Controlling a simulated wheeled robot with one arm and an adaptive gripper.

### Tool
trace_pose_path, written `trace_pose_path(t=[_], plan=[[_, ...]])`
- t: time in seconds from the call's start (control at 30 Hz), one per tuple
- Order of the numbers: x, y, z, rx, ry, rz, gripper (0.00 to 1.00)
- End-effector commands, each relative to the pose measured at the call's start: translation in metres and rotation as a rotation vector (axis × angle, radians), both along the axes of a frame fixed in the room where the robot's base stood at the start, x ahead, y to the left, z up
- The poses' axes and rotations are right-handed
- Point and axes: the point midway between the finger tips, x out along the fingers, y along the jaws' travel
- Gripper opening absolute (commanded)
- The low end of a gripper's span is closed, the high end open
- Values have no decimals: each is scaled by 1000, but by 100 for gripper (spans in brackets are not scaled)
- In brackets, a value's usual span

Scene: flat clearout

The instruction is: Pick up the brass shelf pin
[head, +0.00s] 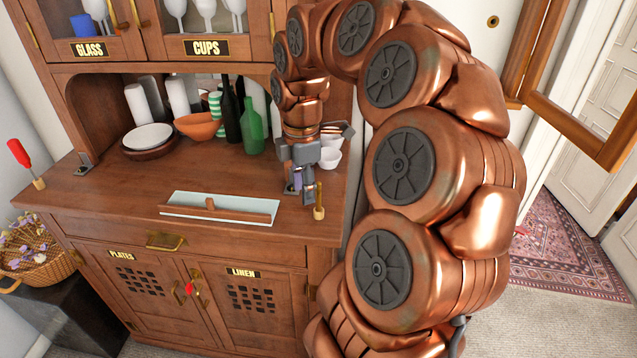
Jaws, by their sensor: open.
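A small upright brass piece, which looks like the brass shelf pin (319,203), stands near the front right edge of the wooden countertop (110,195). My gripper (307,196) points down just left of and behind it in the head view. The jaws are open and nothing shows between them. The grey fingers and the pin nearly overlap in the picture, so I cannot tell whether they touch.
A pale glass panel with a wooden strip (220,208) lies left of my gripper. Behind stand a green bottle (252,128), an orange bowl (197,126), plates (147,137) and white cups (330,158). A red-handled tool (19,153) is at the far left. The countertop's left part is mostly clear.

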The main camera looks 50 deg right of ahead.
Motion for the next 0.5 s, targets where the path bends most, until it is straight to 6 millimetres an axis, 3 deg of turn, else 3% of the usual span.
trace_pose_path(t=[0.03,0.1,0.2,0.5], plan=[[1,-16,11,-3,-7,20,41],[0,-30,14,-5,-10,54,41],[-1,-43,16,-7,-14,82,41],[-2,-48,-1,-8,-13,97,41]])
